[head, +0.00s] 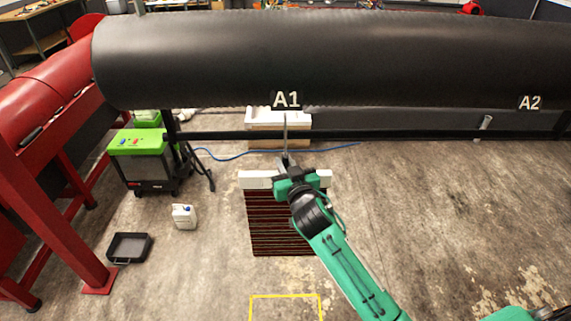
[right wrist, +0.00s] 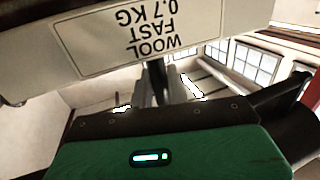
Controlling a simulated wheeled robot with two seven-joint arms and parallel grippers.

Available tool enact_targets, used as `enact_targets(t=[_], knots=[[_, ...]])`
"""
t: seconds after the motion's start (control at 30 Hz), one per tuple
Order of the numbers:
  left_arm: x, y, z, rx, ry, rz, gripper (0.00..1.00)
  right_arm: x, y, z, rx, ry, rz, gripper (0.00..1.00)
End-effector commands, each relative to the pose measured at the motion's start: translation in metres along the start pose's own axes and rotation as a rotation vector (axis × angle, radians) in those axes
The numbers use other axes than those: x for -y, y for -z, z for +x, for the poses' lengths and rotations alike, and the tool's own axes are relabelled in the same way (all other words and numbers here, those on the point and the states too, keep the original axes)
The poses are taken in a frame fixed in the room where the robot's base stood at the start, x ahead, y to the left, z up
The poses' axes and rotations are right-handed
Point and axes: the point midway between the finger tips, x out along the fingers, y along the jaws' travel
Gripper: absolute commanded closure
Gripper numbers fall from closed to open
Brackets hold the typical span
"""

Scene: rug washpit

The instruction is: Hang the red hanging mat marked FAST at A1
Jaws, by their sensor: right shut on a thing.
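The red hanging mat (head: 282,235) shows dark red and black stripes and hangs down from a white header bar (head: 255,180) in the head view. My right gripper (head: 286,166) is shut on the mat at the middle of its bar. A thin grey upright piece (head: 285,130) stands above the gripper, below the A1 sign (head: 286,99). I cannot tell whether the mat's hanger touches anything there. In the right wrist view, the bar's label (right wrist: 125,40) reads WOOL FAST 0,7 KG upside down, above the gripper (right wrist: 163,85). My left gripper is not in view.
A large black roller (head: 330,60) spans the back above a dark rail. A2 (head: 530,102) is at the right, with a small pale hook (head: 485,122). A green machine (head: 142,150), white jug (head: 184,216) and black tray (head: 129,247) stand left. The right floor is clear.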

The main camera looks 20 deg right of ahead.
Motion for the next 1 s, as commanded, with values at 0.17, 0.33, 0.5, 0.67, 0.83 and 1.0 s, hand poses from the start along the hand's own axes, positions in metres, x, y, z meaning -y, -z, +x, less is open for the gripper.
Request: enact_targets(t=[0.17, 0.33, 0.5, 0.67, 0.83, 1.0], knots=[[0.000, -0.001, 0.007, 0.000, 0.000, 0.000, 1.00, 0.000, -0.007, 0.000, -0.003, 0.000, 0.001, 1.00], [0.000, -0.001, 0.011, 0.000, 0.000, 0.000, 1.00, 0.000, -0.014, 0.000, -0.002, 0.000, 0.001, 1.00], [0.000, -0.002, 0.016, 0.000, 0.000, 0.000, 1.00, 0.000, -0.021, 0.000, -0.002, 0.000, 0.001, 1.00], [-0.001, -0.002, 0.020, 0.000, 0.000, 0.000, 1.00, 0.000, -0.026, 0.000, -0.002, 0.000, 0.000, 1.00], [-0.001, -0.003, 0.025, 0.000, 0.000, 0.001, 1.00, 0.000, -0.033, 0.001, -0.003, 0.001, 0.000, 1.00], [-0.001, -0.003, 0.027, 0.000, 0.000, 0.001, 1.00, 0.000, -0.036, 0.001, -0.003, 0.000, 0.000, 1.00]])
